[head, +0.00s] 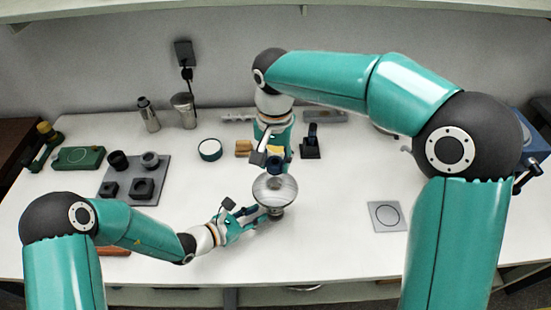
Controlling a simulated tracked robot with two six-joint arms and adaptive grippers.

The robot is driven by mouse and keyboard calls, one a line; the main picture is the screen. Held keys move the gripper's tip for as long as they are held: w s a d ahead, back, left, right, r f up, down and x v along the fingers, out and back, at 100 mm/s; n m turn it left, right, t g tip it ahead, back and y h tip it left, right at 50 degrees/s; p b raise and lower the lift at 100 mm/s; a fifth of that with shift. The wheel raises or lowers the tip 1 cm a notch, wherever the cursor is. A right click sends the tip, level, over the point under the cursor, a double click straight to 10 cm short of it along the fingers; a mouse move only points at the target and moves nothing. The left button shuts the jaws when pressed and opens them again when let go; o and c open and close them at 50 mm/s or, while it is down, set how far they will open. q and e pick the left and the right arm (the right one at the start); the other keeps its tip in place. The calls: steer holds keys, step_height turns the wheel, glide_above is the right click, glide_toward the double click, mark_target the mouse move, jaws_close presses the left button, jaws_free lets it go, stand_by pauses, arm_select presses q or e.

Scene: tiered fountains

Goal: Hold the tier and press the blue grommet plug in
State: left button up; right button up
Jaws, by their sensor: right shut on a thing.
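The tier (275,187) is a shiny, round metal bowl on a short stem, standing near the middle front of the white table. My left gripper (258,212) reaches in from the left, low beside the stem under the bowl. The bowl's rim partly hides its fingertips, so its grip on the tier cannot be made out. My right gripper (272,158) points down from above and is shut on the dark blue grommet plug (275,168), right over the middle of the bowl. Whether the plug touches the tier cannot be told.
A grey tray (160,172) with several dark cups and blocks lies at left, near a green device (79,157). Steel flasks (149,115) and a round white-topped tin (210,149) stand behind. A grey square plate (387,216) lies at right.

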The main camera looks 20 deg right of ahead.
arm_select(q)
steer(key=shift+a, duration=0.1)
steer(key=v, duration=1.1)
steer(key=shift+s+a+r, duration=0.15)
steer(key=shift+s+a, duration=0.05)
steer(key=shift+a, duration=0.1)
